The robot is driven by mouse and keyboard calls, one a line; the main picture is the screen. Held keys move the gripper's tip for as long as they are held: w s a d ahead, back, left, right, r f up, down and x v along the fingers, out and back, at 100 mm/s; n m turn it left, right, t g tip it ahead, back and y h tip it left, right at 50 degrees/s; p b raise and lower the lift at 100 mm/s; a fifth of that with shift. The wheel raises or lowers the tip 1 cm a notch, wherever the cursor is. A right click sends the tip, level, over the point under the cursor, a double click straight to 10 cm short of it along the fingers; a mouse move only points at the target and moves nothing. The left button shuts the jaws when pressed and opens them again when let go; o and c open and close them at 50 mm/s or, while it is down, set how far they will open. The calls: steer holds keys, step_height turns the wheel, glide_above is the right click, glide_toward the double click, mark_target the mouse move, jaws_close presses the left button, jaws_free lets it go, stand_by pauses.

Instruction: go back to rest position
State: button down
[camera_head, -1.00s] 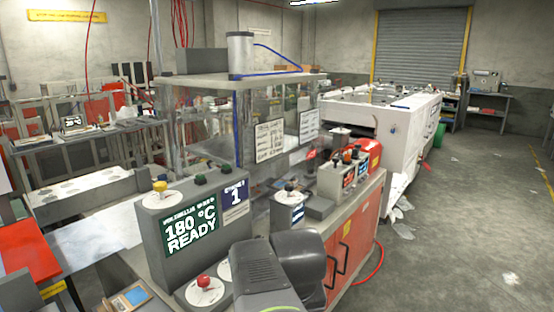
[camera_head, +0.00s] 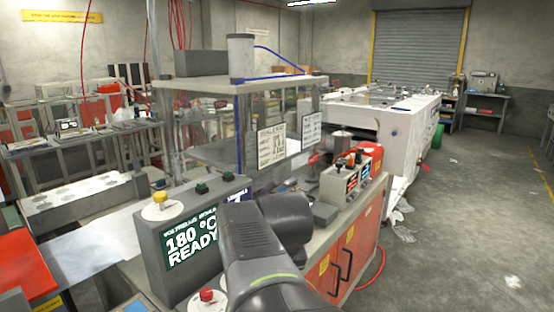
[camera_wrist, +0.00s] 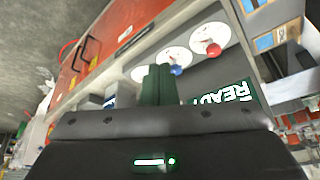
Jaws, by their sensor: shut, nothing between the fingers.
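My gripper (camera_wrist: 160,84) shows at the middle of the wrist view, its two dark green fingers together with nothing between them. In the head view my dark grey arm stands in front of the machine, and the fingers are hidden behind it. In the wrist view the fingers overlap the picture of a white dial beside a blue knob (camera_wrist: 177,69) and a red knob (camera_wrist: 213,48). I cannot tell contact from this angle.
A clear-walled press (camera_head: 240,83) stands behind the panel. The bench has red cabinet doors (camera_head: 351,258) and a small control box (camera_head: 352,181) on top. A long white machine (camera_head: 412,130) stands behind. Grey floor (camera_head: 470,230) is open at right, with scattered scraps.

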steer(key=shift+w+a+r, duration=0.2)
steer(key=shift+w+r, duration=0.25)
